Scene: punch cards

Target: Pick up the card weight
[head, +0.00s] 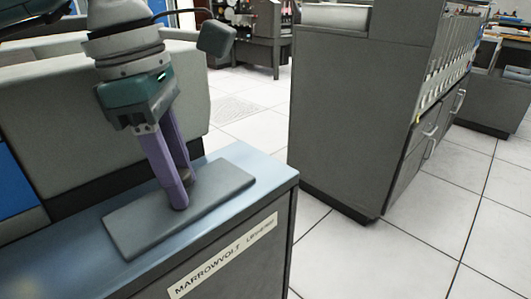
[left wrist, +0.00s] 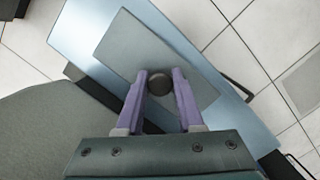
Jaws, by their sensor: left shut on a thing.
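The card weight (head: 218,185) is a flat grey rectangular plate with a round dark knob. It lies on, or very close above, the blue top of the cabinet marked MARROWVOLT; a gap cannot be made out. In the left wrist view the plate (left wrist: 125,45) and its knob (left wrist: 160,84) show between the purple fingers. My left gripper (head: 184,194) points down over the plate's middle and is shut on the knob. My right gripper is not in view.
The blue cabinet top (head: 75,250) is bare around the plate. A grey rounded panel (head: 60,115) rises close behind it. A tall dark grey cabinet (head: 350,110) stands to the right across an aisle of white floor tiles (head: 250,125).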

